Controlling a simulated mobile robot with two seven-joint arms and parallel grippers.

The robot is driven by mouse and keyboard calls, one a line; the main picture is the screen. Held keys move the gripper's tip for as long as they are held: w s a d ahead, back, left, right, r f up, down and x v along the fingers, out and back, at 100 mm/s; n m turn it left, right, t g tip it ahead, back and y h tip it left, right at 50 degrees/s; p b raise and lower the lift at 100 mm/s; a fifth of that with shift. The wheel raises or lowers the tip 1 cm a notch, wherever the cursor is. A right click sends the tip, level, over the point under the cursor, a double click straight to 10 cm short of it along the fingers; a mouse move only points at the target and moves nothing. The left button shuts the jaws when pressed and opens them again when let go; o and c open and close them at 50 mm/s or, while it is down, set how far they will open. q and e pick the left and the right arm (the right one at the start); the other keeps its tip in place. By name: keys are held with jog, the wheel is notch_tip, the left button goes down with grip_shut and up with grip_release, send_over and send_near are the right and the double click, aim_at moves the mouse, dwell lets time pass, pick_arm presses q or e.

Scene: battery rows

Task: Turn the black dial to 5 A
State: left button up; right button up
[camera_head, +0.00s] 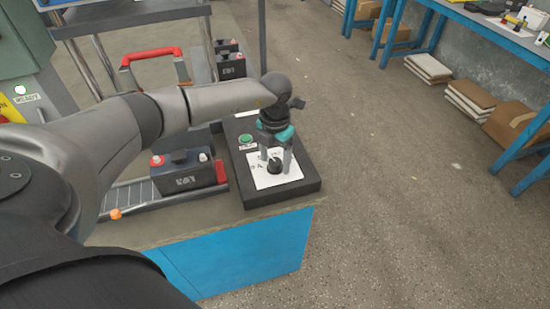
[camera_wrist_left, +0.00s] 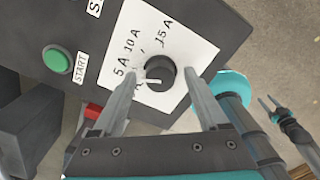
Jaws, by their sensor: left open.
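The black dial (camera_head: 274,165) stands on a white label plate (camera_head: 290,177) on the dark control box (camera_head: 244,186). In the left wrist view the dial (camera_wrist_left: 160,72) has a white pointer mark toward the left of the picture. The labels 5 A, 10 A and 15 A (camera_wrist_left: 164,32) are printed around it. I cannot tell exactly which label the pointer meets. My left gripper (camera_head: 276,160) is above the plate, open, with one finger on each side of the dial. In the left wrist view its fingers (camera_wrist_left: 163,78) appear apart from the dial.
A green START button (camera_head: 245,138) is on the same box, beside the label plate. A battery (camera_head: 186,170) with red and white terminals stands left of the box, on a conveyor. An orange knob (camera_head: 116,214) is near the bench's front.

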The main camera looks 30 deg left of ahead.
aim_at(275, 161)
pick_arm(q)
notch_tip(275, 161, up, 15)
jog(key=p, duration=0.2)
jog(key=shift+r+p, duration=0.15)
jog(key=shift+p, duration=0.25)
dwell(0.3)
